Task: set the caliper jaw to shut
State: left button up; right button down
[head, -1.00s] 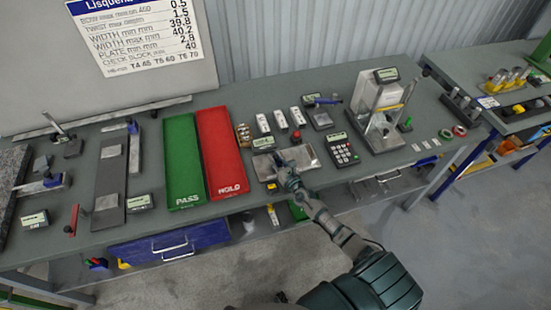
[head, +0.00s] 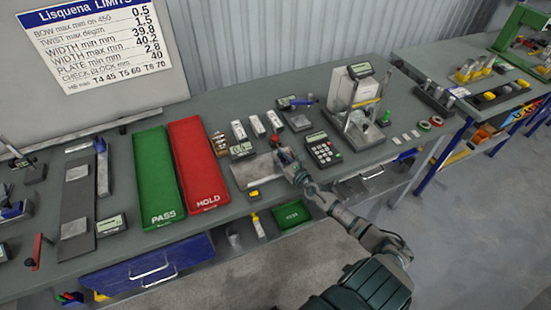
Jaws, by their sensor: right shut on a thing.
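My right gripper (head: 286,157) is at the right end of a flat grey metal plate (head: 250,171) near the table's front edge. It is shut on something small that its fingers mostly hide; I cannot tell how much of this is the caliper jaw. A small dark unit with a green readout (head: 242,149) lies just behind the plate and may be the caliper's display. I cannot make out the jaw or its gap. My left gripper is not in view.
A keypad unit (head: 322,150) stands close to the right of my gripper. A gauge stand (head: 356,115) is behind it. White blocks (head: 257,126) lie behind the plate. Red (head: 196,170) and green (head: 158,180) trays lie left.

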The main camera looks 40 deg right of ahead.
jog(key=c, duration=1)
grip_release()
jog(key=shift+d+r, duration=0.1)
jog(key=shift+d, duration=0.1)
jog(key=shift+s+d, duration=0.1)
jog(key=shift+d, duration=0.2)
jog(key=shift+s+f, duration=0.3)
jog(key=shift+s, duration=0.05)
jog(key=s, duration=1.1)
jog(key=shift+s+d, duration=0.1)
jog(key=shift+a+r, duration=0.1)
jog(key=shift+a, duration=0.1)
